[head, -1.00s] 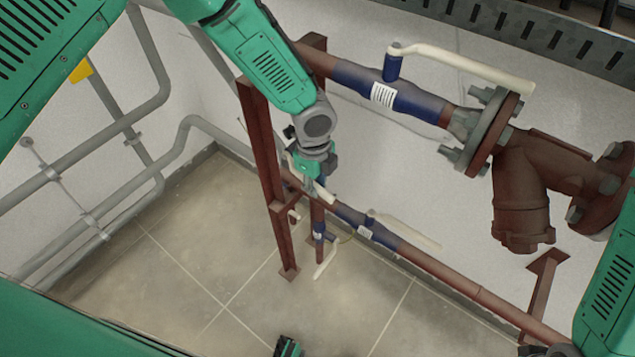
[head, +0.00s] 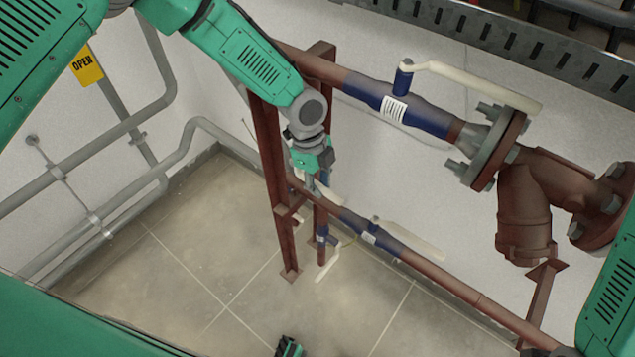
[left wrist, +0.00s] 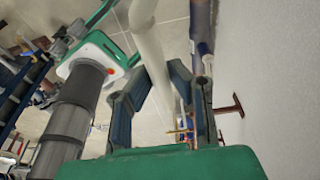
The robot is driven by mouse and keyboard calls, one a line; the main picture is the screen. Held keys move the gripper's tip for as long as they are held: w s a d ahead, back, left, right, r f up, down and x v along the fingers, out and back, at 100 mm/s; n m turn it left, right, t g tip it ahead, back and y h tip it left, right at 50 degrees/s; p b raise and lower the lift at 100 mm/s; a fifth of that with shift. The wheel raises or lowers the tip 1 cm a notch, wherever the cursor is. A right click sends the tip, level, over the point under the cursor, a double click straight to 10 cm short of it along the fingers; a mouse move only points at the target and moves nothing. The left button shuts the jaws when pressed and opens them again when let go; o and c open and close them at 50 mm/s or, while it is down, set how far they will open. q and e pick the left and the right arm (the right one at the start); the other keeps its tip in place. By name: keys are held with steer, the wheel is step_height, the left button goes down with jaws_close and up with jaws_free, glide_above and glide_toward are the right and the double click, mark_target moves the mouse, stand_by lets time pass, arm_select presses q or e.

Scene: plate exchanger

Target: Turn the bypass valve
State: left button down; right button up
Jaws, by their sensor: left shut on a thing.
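The blue valve body under this handle is mostly hidden by the gripper and post in the head view. Another blue valve (head: 370,238) with a cream handle (head: 413,241) is on the lower pipe to the right.
A large blue valve (head: 400,106) with a long cream handle (head: 490,82) is on the upper pipe. A red-brown post (head: 273,190) stands beside my left gripper. A small blue valve (head: 321,236) hangs below. Grey pipes line the left wall. The tiled floor is clear.

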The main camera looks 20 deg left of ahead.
mark_target(326, 187)
arm_select(q)
steer(key=shift+s+d+r+h, duration=0.15)
steer(key=shift+d+r+h, duration=0.15)
steer(key=shift+d, duration=0.15)
steer(key=shift+f, duration=0.1)
steer(key=c, duration=1.5)
jaws_free()
steer(key=shift+d, duration=0.3)
steer(key=shift+a+r, duration=0.1)
steer(key=shift+r, duration=0.55)
step_height(326, 187, up, 8)
steer(key=shift+r, duration=0.1)
steer(key=shift+d+r, duration=0.35)
